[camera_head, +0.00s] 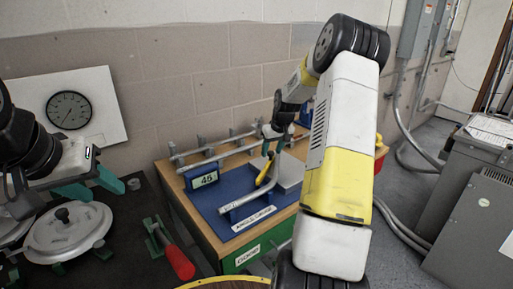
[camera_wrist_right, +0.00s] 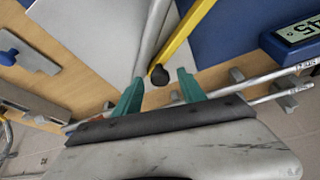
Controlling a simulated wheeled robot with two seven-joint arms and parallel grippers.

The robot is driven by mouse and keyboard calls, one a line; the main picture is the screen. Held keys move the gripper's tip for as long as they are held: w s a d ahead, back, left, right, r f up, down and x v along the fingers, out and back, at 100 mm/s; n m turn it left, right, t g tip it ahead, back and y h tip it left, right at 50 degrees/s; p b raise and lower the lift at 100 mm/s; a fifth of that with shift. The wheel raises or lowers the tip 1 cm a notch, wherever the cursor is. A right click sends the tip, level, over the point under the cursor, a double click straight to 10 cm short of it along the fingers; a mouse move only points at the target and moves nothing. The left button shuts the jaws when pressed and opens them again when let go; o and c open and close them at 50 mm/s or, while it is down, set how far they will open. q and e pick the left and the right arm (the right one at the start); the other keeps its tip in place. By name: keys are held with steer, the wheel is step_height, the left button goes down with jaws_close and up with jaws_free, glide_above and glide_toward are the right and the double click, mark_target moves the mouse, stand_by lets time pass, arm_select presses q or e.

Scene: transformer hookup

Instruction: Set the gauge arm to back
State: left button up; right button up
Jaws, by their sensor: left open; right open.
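The gauge arm is a yellow bar (camera_head: 265,173) with a black knob, tilted over the blue plate (camera_head: 235,213). A grey tube lies beside the bar, and a display (camera_head: 203,179) reading 45 stands to the left. My right gripper (camera_head: 272,146) is open at the bar's upper end. In the right wrist view the yellow bar (camera_wrist_right: 188,28) ends in its black knob (camera_wrist_right: 159,75) between the green fingertips of the right gripper (camera_wrist_right: 160,80); I cannot tell whether they touch. My left gripper (camera_head: 93,187) is open and empty at the left, above the dark bench.
A grey rail (camera_head: 215,147) runs along the back of the wooden bench. A round lidded pot (camera_head: 68,230) and a red-handled clamp (camera_head: 178,260) are on the dark bench. My right arm hides part of the bench's right side. A grey cabinet (camera_head: 470,205) stands at the right.

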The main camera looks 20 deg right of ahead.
steer(key=shift+f, duration=0.15)
jaws_close()
stand_by(1.4)
